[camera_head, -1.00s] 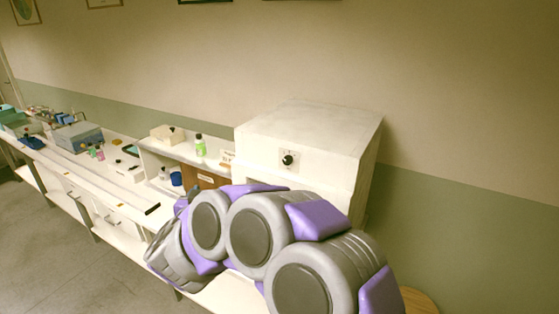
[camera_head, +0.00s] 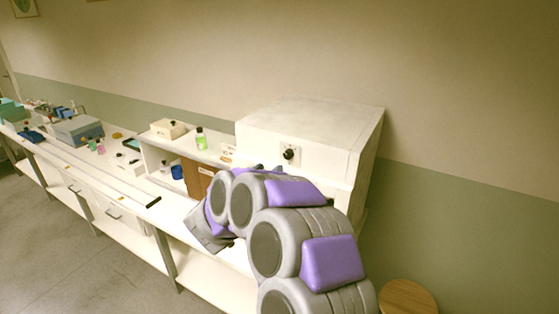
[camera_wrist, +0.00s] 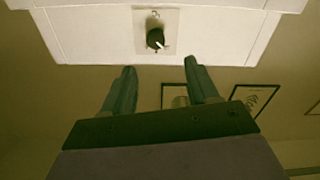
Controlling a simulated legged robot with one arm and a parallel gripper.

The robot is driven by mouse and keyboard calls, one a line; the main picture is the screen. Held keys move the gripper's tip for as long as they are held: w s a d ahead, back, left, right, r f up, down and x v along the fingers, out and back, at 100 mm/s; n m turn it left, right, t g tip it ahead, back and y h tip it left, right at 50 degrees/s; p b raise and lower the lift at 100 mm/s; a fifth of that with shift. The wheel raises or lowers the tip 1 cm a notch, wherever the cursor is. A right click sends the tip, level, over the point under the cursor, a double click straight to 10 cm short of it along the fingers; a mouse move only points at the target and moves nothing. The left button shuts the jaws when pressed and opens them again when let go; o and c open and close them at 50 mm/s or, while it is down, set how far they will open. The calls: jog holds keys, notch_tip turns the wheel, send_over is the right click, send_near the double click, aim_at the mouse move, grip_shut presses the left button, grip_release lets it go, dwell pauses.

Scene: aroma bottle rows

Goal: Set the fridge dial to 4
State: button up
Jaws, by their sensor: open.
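The fridge (camera_head: 310,125) is a white box at the right end of the bench. Its dial (camera_head: 289,154) is a black knob on a small light plate on the front face. In the wrist view the dial (camera_wrist: 156,38) shows near the top centre, with a white pointer mark; the numbers around it are too small to read. My gripper (camera_wrist: 158,78) is open and empty, its two fingers apart, pointing toward the fridge face. The dial appears just beyond the fingertips, between their lines and not touched. In the head view my arm hides the gripper's fingers.
A green bottle (camera_head: 200,139) and a small beige box (camera_head: 168,128) stand on the shelf left of the fridge. A blue-grey device (camera_head: 78,131) sits farther left on the bench. A round wooden stool (camera_head: 408,298) stands at the lower right. The floor at left is clear.

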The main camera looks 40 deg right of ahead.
aim_at(288, 156)
jog(key=x, duration=0.6)
jog(key=s+x, duration=0.1)
jog(key=x, duration=0.1)
jog(key=shift+w+d+f, duration=0.15)
jog(key=shift+d+f, duration=0.15)
jog(key=shift+d, duration=0.3)
jog(key=shift+w+d+b, duration=0.2)
jog(key=shift+w+b, duration=0.05)
jog(key=shift+b, duration=0.05)
jog(key=shift+w+a+r, duration=0.1)
jog(key=shift+w+r, duration=0.05)
jog(key=shift+r, duration=0.05)
jog(key=shift+a+r, duration=0.2)
jog(key=shift+a, duration=0.25)
jog(key=shift+d+f, duration=0.1)
jog(key=shift+d, duration=0.35)
jog(key=shift+c, duration=0.2)
jog(key=shift+d+f, duration=0.1)
jog(key=shift+d, duration=0.45)
jog(key=c, duration=0.3)
jog(key=shift+c, duration=0.8)
jog(key=shift+w+a, duration=0.1)
jog(key=shift+a, duration=0.15)
jog(key=c, duration=0.3)
jog(key=shift+c, duration=1.2)
